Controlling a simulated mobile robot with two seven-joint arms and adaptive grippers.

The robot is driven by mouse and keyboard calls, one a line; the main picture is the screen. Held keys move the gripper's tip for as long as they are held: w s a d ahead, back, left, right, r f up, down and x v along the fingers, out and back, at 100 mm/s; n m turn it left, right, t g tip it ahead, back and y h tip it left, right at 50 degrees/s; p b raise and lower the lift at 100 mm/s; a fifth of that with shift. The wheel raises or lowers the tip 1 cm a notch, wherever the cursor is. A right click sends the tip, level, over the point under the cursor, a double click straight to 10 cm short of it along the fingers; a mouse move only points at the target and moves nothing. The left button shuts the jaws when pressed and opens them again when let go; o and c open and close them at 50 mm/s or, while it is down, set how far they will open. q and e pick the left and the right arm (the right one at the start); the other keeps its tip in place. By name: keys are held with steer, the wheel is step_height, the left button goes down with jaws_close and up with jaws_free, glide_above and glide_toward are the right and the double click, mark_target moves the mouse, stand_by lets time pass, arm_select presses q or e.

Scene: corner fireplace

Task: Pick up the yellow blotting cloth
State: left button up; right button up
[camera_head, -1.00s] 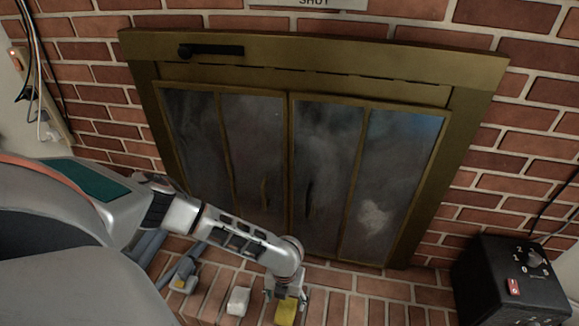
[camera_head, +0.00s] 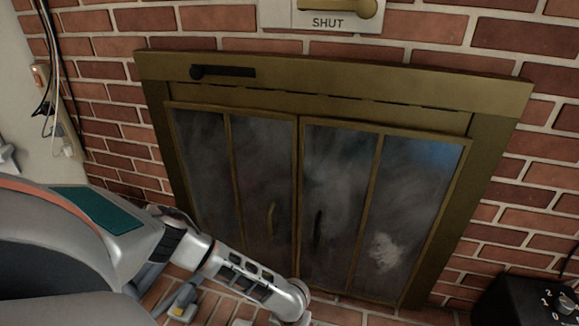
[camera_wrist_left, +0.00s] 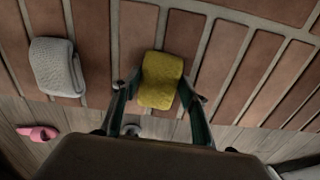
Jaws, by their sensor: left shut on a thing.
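The yellow blotting cloth (camera_wrist_left: 161,80) shows in the left wrist view as a small folded pad above the brick hearth (camera_wrist_left: 95,30). My left gripper (camera_wrist_left: 160,92) has one finger on each side of it and is shut on it. Whether the cloth still touches the bricks is hard to tell. In the head view my left arm reaches down to the bottom edge, and the gripper and cloth are below the frame. My right gripper is in neither view.
A folded grey cloth (camera_wrist_left: 57,68) lies left of the yellow one, with a pink object (camera_wrist_left: 38,132) nearer. Glass fireplace doors (camera_head: 318,215) in a brass frame stand behind. A black box with a dial (camera_head: 530,303) is at lower right.

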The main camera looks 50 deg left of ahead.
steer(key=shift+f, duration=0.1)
arm_select(q)
steer(key=r, duration=0.1)
steer(key=r+p, duration=0.1)
steer(key=r, duration=0.1)
steer(key=r+p, duration=0.1)
steer(key=shift+w+r, duration=0.3)
steer(key=shift+w, duration=0.05)
step_height(320, 180, up, 3)
steer(key=shift+w+f+p, duration=0.1)
steer(key=shift+f+p, duration=0.05)
steer(key=shift+p, duration=0.35)
step_height(320, 180, up, 13)
steer(key=s+p, duration=0.1)
steer(key=p, duration=0.3)
steer(key=shift+f+p, duration=0.15)
steer(key=shift+p, duration=0.2)
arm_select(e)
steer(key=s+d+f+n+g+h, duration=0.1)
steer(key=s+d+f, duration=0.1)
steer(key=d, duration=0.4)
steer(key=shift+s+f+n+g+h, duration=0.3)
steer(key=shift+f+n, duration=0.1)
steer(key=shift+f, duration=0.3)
arm_select(q)
steer(key=shift+o, duration=0.7)
steer(key=shift+c, duration=0.6)
